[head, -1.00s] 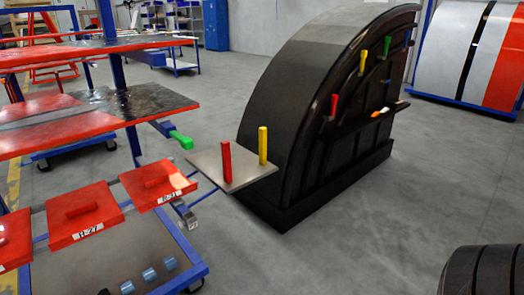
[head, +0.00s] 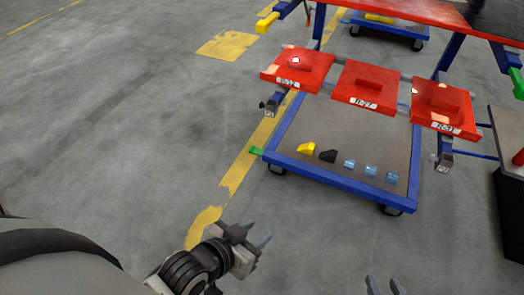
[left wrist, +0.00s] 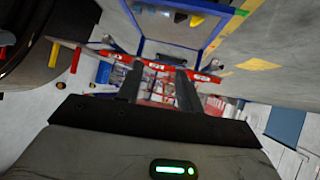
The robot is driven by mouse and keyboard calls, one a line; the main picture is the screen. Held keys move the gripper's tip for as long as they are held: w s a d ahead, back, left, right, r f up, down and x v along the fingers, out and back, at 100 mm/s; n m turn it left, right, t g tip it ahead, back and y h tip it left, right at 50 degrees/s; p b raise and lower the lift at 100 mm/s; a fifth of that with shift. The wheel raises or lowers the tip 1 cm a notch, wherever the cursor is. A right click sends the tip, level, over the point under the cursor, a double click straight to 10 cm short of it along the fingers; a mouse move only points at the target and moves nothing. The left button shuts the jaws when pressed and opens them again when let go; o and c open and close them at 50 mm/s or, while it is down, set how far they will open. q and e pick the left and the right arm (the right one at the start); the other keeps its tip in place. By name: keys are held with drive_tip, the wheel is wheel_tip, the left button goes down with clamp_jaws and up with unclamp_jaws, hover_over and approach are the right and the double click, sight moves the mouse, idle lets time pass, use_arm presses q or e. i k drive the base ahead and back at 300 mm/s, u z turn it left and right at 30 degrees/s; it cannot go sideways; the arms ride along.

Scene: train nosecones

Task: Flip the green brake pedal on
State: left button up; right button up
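The green brake pedal (head: 256,151) is a small lever at the near left corner of the blue-framed cart (head: 330,180), low by a caster. It sticks out to the left of the frame. My left gripper (head: 257,236) is in front of the cart, below the pedal in the head view and apart from it. Its fingers are spread and empty. In the left wrist view, the open left gripper (left wrist: 158,85) faces the cart shelves. A small green patch (left wrist: 196,19) shows there, and I cannot tell whether it is the pedal. My right gripper (head: 385,286) is at the bottom edge, open and empty.
The lower tray holds a yellow wedge (head: 306,149), a black wedge (head: 328,156) and several blue pieces. Red panels (head: 366,86) overhang it. A yellow handle (head: 267,22) and a green handle (head: 516,83) stick out higher up. The floor left of the cart is clear.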

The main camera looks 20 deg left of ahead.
sight(254, 150)
drive_tip(key=u, duration=1.85)
drive_tip(key=i, duration=2.95)
drive_tip(key=z, duration=3.5)
